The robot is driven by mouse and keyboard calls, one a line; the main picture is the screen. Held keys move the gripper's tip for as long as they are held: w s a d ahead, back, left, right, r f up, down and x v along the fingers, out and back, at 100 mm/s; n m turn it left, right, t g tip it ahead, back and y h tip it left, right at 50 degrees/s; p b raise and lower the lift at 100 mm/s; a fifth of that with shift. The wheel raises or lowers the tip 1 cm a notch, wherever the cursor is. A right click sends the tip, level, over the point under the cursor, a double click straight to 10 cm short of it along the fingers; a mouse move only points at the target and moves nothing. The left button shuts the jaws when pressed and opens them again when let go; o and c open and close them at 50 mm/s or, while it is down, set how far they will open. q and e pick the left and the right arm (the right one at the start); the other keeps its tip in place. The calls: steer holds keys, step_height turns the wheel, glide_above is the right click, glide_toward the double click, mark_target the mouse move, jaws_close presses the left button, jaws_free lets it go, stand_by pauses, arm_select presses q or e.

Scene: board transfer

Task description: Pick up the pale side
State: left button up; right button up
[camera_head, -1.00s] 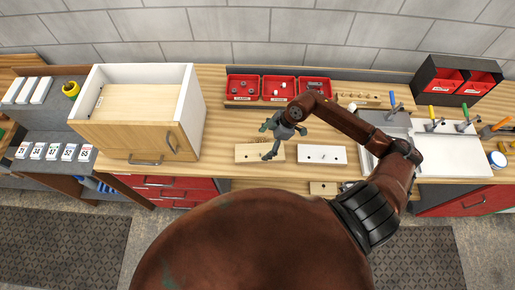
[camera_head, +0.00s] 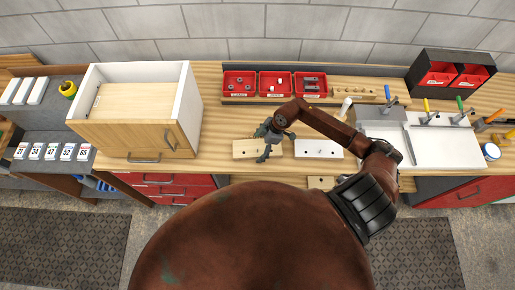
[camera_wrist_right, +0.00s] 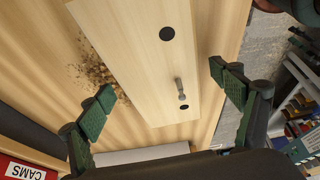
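The pale side is a light wood board (camera_head: 243,149) with dark round holes, lying flat on the workbench in the head view. In the right wrist view the pale board (camera_wrist_right: 140,50) fills the middle, with two black holes and a small metal pin on its face. My right gripper (camera_head: 263,157) is over the board's right part and hides some of it. In the wrist view my right gripper (camera_wrist_right: 161,83) is open, one finger towards each long side of the board, with nothing held. My left gripper is not in view.
A white panel (camera_head: 318,149) lies just right of the board. Red bins (camera_head: 272,84) stand behind it. Wood shavings (camera_wrist_right: 98,72) lie beside the board. Tools and a white plate (camera_head: 445,148) are at the right.

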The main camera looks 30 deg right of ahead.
steer(key=c, duration=1.5)
steer(key=shift+r, duration=0.1)
